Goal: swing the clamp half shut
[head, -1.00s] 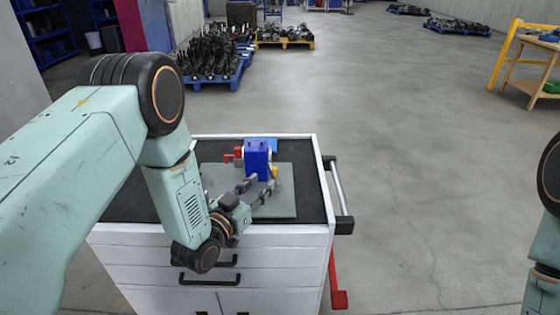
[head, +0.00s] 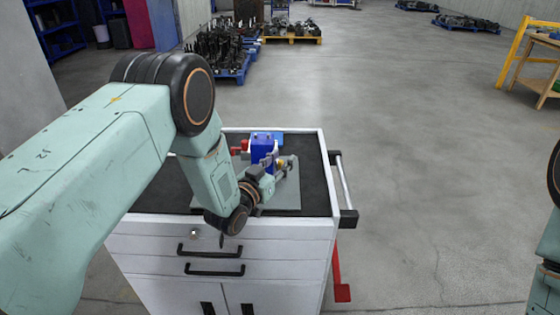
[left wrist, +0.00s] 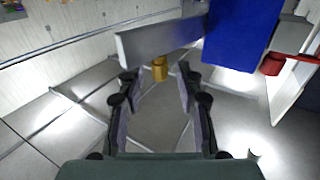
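A blue block (head: 264,148) stands on a grey plate (head: 286,198) on the cart top. In the left wrist view the blue block (left wrist: 238,32) is at upper right. A flat grey bar (left wrist: 155,41), seemingly the swinging clamp half, sticks out leftward from it. A small brass knob (left wrist: 160,69) shows just below the bar. My left gripper (head: 279,165) is close in front of the block. In the left wrist view my left gripper (left wrist: 160,78) is open, its fingertips on either side of the brass knob; contact cannot be told. My right gripper is out of view.
The white cart (head: 323,180) has a side rail handle (head: 343,185) on its right. A red part (head: 240,147) sits left of the blue block. Open floor lies right of the cart. Loaded pallets and a wooden table (head: 540,70) are farther away.

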